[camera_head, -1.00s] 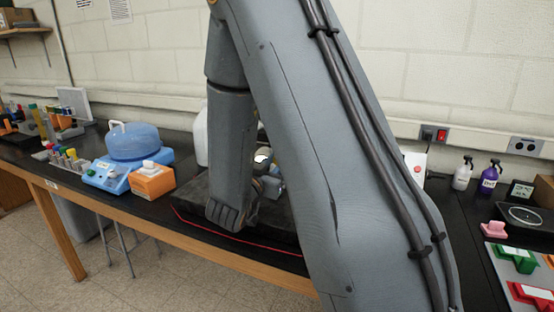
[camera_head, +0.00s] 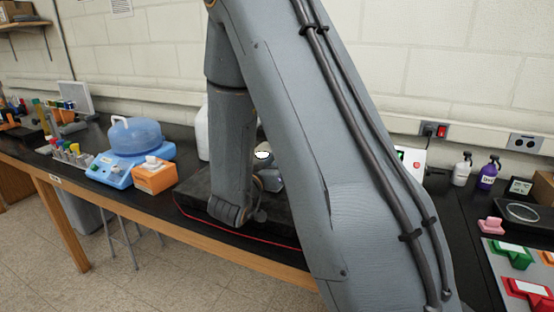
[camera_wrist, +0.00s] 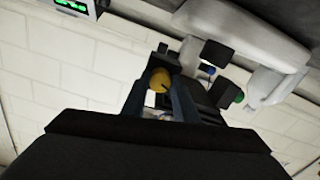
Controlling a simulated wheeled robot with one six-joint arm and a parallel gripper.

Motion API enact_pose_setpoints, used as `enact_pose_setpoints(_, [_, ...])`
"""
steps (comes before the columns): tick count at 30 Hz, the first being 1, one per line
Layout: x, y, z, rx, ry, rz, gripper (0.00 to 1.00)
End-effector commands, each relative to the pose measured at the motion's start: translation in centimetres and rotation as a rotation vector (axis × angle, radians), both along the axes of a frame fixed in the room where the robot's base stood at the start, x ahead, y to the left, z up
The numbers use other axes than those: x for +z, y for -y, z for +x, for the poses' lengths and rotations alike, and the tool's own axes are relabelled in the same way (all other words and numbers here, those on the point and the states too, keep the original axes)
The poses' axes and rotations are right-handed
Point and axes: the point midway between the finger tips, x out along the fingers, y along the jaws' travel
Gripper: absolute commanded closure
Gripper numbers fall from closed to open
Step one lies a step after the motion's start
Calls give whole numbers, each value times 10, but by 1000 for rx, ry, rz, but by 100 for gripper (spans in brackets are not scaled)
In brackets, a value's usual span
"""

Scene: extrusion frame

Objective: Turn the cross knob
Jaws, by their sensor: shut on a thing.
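In the wrist view, my gripper (camera_wrist: 160,98) has its two dark fingers closed around a yellow-orange rounded knob (camera_wrist: 159,81). A dark line crosses the knob's face; whether it is cross-shaped is too small to tell. The knob sits close to a black block-like fixture (camera_wrist: 205,90) that bears small blue and green round parts. In the head view, my forearm and wrist hide the gripper and the knob.
A black raised slab (camera_head: 190,194) with a red edge line lies under my wrist. To its left stand an orange box (camera_head: 153,178) and a blue-lidded device (camera_head: 124,148).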

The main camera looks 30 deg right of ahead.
Motion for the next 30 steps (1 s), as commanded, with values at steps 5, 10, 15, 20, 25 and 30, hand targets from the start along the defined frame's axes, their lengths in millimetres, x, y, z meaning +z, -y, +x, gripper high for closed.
enact_pose_setpoints(5, [-1, 0, 0, 0, -1, 1, 57])
enact_pose_setpoints(10, [0, 0, 0, 0, -1, 1, 55])
enact_pose_setpoints(15, [0, -2, -1, 1, 1, 1, 55])
enact_pose_setpoints(20, [-1, -18, -12, 4, 1, 1, 55])
enact_pose_setpoints(25, [-2, -41, -29, 5, 0, 1, 55])
enact_pose_setpoints(30, [-1, -56, -42, 2, 1, 1, 55])
